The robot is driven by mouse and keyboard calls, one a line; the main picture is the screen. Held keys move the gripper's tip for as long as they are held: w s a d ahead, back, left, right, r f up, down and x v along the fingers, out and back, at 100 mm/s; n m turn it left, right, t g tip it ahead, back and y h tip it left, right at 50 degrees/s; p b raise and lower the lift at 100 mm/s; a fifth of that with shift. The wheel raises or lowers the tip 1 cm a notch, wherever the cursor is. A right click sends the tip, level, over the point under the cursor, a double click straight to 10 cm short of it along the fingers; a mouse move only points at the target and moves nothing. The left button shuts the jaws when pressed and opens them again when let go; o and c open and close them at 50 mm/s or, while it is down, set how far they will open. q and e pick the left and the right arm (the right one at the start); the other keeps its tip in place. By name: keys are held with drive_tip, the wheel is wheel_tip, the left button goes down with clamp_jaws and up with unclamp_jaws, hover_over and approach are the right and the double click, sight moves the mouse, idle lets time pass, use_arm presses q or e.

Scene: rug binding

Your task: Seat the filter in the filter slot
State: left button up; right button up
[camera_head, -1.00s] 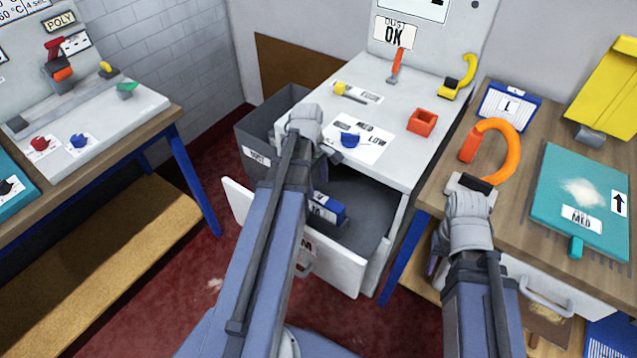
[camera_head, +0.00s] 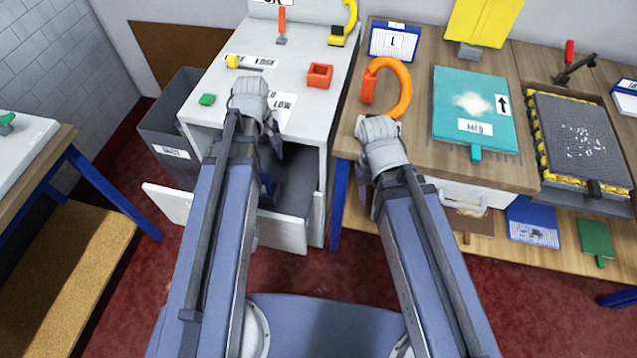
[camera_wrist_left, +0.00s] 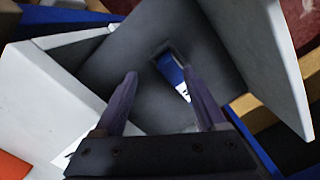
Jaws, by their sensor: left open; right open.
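A blue block with a white label (camera_wrist_left: 173,72), which I take for the filter, sits in a dark rectangular opening (camera_wrist_left: 152,104) in the grey drawer interior in the left wrist view. I cannot tell whether it is fully down. In the head view this gripper (camera_head: 272,148) points down over the open drawer (camera_head: 285,230). My right gripper (camera_head: 363,178) is open at the wooden bench's front edge.
A grey bin (camera_head: 165,120) stands left of the white cabinet (camera_head: 300,105). Red floor (camera_head: 320,265) is open in front.

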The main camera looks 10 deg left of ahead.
use_arm(q)
drive_tip(key=s+d+m+y, duration=0.1)
drive_tip(key=s+d+m, duration=0.2)
drive_tip(key=d+m, duration=0.4)
drive_tip(key=s+d+m, duration=0.4)
drive_tip(key=d+m, duration=0.2)
drive_tip(key=d, duration=0.3)
drive_tip(key=shift+m+y, duration=0.4)
drive_tip(key=shift+s+d, duration=0.1)
